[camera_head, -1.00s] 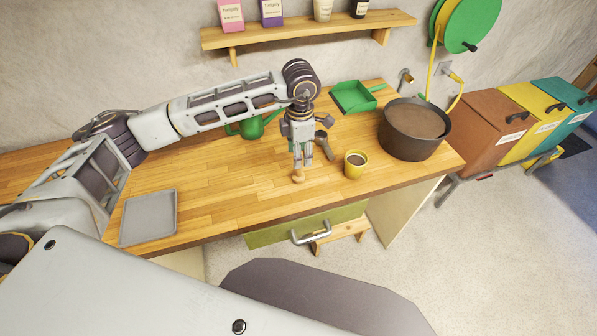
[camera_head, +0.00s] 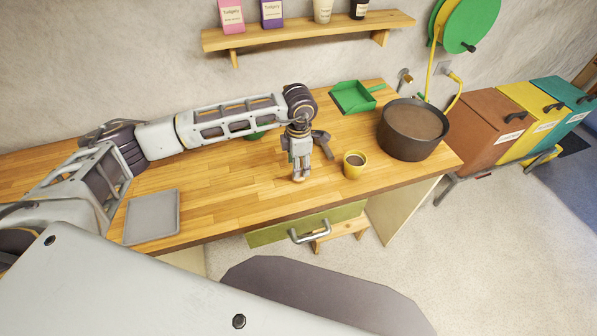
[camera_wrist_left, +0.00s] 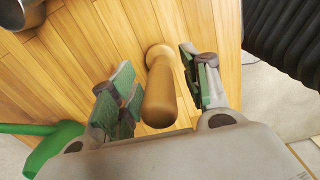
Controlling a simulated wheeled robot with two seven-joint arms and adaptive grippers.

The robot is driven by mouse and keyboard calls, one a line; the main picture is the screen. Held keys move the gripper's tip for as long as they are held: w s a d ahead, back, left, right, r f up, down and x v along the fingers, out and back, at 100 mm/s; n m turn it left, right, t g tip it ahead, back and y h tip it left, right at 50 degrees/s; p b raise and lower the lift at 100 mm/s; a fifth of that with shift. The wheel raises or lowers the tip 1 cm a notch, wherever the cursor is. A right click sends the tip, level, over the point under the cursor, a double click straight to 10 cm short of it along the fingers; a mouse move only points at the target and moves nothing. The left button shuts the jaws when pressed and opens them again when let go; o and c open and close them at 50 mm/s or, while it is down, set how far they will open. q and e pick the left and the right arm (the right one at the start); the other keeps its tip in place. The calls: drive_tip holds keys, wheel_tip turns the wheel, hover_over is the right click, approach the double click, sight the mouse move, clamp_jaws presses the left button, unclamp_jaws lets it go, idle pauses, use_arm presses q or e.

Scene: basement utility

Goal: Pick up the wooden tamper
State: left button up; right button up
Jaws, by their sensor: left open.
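The wooden tamper (camera_wrist_left: 160,90) shows in the left wrist view as a light brown turned piece, standing on the wooden workbench (camera_head: 230,195) between the two fingers of my left gripper (camera_wrist_left: 160,85). The fingers have green pads and stand apart on either side of it, with a visible gap on each side. In the head view my left gripper (camera_head: 300,177) points down near the bench's front edge, and it hides the tamper. My right gripper is not in view.
A yellow cup (camera_head: 355,166) with dark contents stands just right of my left gripper. A dark portafilter-like tool (camera_head: 323,143) lies behind it. A large dark pot (camera_head: 412,130), a green dustpan (camera_head: 353,97) and a grey tray (camera_head: 152,215) are also on the bench.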

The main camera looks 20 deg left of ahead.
use_arm(q)
clamp_jaws()
idle(0.3)
drive_tip(key=shift+r, duration=0.2)
drive_tip(key=shift+w+r, duration=0.1)
drive_tip(key=shift+r, duration=0.4)
wheel_tip(320, 180, up, 9)
drive_tip(key=shift+f+b, duration=0.15)
drive_tip(key=shift+b, duration=0.85)
drive_tip(key=shift+f, duration=0.15)
